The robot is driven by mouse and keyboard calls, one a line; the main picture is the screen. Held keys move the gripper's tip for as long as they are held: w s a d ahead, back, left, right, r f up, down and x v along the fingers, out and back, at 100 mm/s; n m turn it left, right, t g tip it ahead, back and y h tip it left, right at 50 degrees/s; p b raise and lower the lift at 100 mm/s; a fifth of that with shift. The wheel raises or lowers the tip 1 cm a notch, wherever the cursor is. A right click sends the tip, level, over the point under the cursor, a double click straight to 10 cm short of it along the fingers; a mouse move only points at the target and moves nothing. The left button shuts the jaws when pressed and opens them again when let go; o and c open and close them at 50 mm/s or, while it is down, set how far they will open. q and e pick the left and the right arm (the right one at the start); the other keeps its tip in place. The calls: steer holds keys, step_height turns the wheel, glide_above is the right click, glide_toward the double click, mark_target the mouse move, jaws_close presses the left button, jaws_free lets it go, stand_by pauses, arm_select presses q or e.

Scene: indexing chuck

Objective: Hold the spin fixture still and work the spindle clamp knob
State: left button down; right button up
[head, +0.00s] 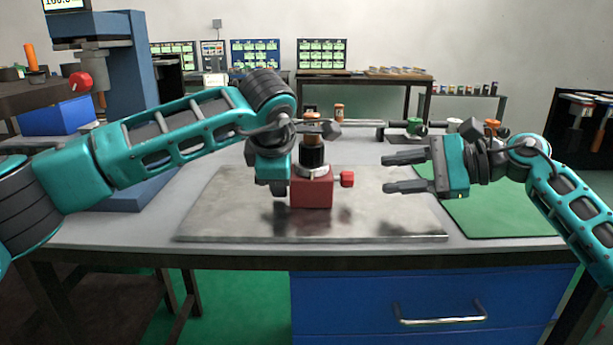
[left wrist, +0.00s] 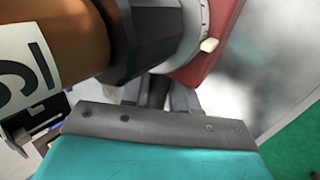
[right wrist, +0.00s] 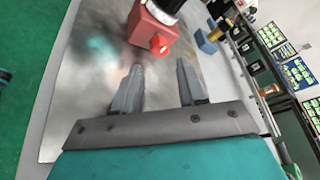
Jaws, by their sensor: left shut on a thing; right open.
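The spin fixture stands upright on a metal plate, with a red block base (head: 312,190), a pale ring, a black collar (head: 312,156) and a copper-coloured cylinder above. The red clamp knob (head: 347,179) sticks out of the base's right side; the right wrist view also shows it (right wrist: 159,43). My left gripper (left wrist: 157,92) is shut on a dark stub beside the black collar (left wrist: 150,38). In the head view its fingertips are hard to make out. My right gripper (head: 388,173) is open and empty, right of the knob, its fingers pointing at it with a gap between.
The metal plate (head: 225,205) lies on the grey table. A green mat (head: 490,210) is under and right of my right gripper. A bar tool with a green part (head: 414,126) lies behind. A blue machine column (head: 135,70) stands at the left. The plate's front is clear.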

steer(key=shift+x, duration=3.55)
steer(key=c, duration=0.7)
steer(key=m, duration=0.1)
steer(key=m+g, duration=0.1)
steer(key=shift+w+r+m+h, duration=0.15)
steer(key=shift+r+m+h, duration=0.05)
steer(key=shift+m+h, duration=0.1)
steer(key=shift+c, duration=0.2)
steer(key=shift+w+m+g, duration=0.1)
steer(key=shift+m+g, duration=0.8)
steer(key=shift+g, duration=0.1)
steer(key=m+g, duration=0.3)
steer(key=shift+w+m, duration=0.1)
steer(key=shift+m, duration=0.3)
steer(key=o, duration=0.7)
steer(key=shift+f, duration=0.1)
